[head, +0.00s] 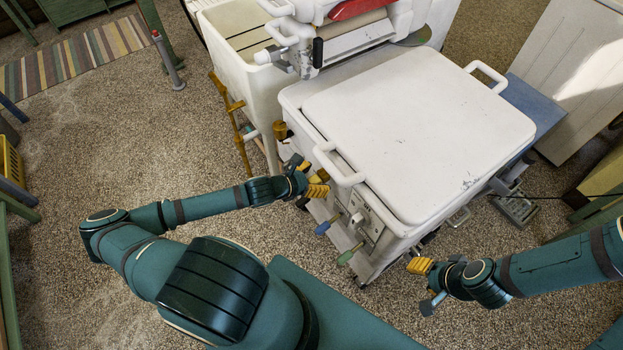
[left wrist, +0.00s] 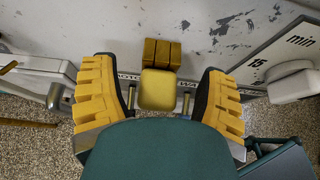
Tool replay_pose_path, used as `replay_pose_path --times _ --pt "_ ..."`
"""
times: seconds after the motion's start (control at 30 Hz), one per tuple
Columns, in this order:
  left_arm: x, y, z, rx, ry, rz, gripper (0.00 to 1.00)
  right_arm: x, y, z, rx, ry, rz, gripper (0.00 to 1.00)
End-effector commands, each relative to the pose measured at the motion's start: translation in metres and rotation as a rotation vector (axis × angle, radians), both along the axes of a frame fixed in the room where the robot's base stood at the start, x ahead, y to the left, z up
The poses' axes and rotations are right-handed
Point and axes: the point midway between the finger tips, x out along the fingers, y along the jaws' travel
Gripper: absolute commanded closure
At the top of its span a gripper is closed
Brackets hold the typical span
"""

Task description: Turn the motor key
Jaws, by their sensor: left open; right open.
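The white wringer washer (head: 390,120) stands ahead, its control panel (head: 365,225) on the side facing me. My left gripper (head: 318,183) is at the left part of that side; it also shows in the left wrist view (left wrist: 158,100) with its yellow ribbed fingers open. Between them in that view is a yellow square-faced piece (left wrist: 158,90), apparently the motor key, by a plate with partly hidden lettering starting "MOTO". It appears apart from both fingers. A yellow ribbed piece (left wrist: 162,52) shows just above it. My right gripper (head: 425,280) is open and empty, right of the panel.
Levers with a blue handle (head: 323,227) and a green handle (head: 348,256) stick out near the left gripper. A minute dial plate (left wrist: 285,55) lies right in the wrist view. A white tub (head: 240,60) and wringer (head: 345,35) stand behind.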

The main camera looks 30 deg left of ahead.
Motion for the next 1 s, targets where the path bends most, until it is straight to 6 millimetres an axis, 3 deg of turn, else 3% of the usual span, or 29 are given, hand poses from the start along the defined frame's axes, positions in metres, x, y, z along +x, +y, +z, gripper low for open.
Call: replay_pose_path --times 0.17,0.3,0.37,0.67,1.0 --pt "-0.0001 0.0 0.0002 0.0 0.0 0.0 0.29 0.0002 0.0 0.0002 0.0 0.0 0.0 0.53" --pt "-0.0002 0.0 0.0002 0.0 0.0 0.0 0.78 0.0002 0.0 0.0001 0.0 0.0 0.0 0.53" --pt "-0.0002 0.0 0.0002 0.0 0.0 0.0 0.97 0.0002 0.0 0.0001 0.0 0.0 0.0 0.53" --pt "-0.0005 -0.0009 0.0003 0.021 -0.01 -0.001 0.99 0.0 0.0 0.0009 0.0 0.0 0.0 0.53" --pt "-0.0002 -0.0008 -0.0017 0.357 -0.15 0.0 0.98 0.0005 0.0 -0.0046 0.0 -0.001 0.0 0.53"
